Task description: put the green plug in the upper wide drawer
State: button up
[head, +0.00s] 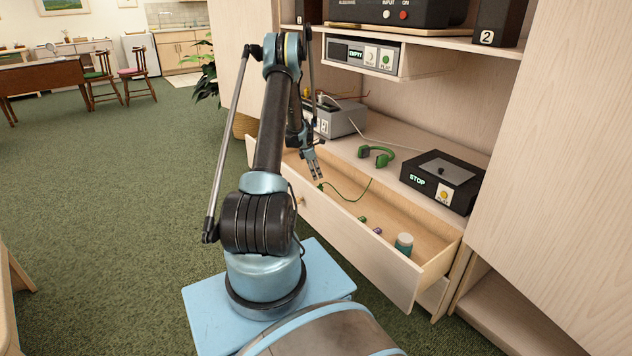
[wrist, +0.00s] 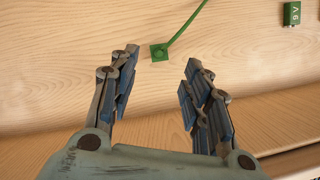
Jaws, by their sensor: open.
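The green plug (wrist: 159,52) is a small green square end on a green cord (wrist: 188,30). In the wrist view it shows over the pale wooden floor of the open wide drawer (head: 425,248); I cannot tell for sure that it touches the floor. In the head view the cord (head: 347,198) runs from the green headphones (head: 377,156) on the shelf down into the drawer. My gripper (head: 314,176) is over the drawer, pointing down. In the wrist view its fingers (wrist: 158,85) are open and empty, with the plug just beyond the gap between the tips.
The drawer also holds a green 9V battery (wrist: 292,13), a small purple item (head: 377,230) and a teal jar (head: 404,243). On the shelf above stand a grey box (head: 345,120) and a black player (head: 445,180) reading STOP.

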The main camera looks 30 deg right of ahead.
jog(key=s+a+r+m, duration=0.1)
jog(key=a+r, duration=0.5)
jog(key=r, duration=0.3)
jog(key=a+r+m, duration=0.2)
jog(key=a+r, duration=0.5)
jog(key=r, duration=0.1)
jog(key=s+a+r+m+t+y, duration=0.1)
jog(key=s+a+r+m, duration=0.1)
jog(key=s+a+r, duration=0.45)
jog(key=s+a+r+m+t, duration=0.1)
jog(key=s+a+r, duration=0.3)
jog(key=a+r, duration=0.45)
jog(key=s+a+r+m, duration=0.2)
jog(key=s+a+m, duration=0.2)
jog(key=s+a, duration=1.05)
jog(key=s+a+f+m+y, duration=0.1)
jog(key=s+a+f, duration=0.3)
jog(key=s, duration=0.4)
jog(key=s+a+f+m+t+y, duration=0.1)
jog(key=s+a+f+m, duration=0.2)
jog(key=s, duration=0.5)
jog(key=shift+s+a+f, duration=0.3)
jog(key=shift+a+f, duration=0.05)
jog(key=shift+f, duration=0.1)
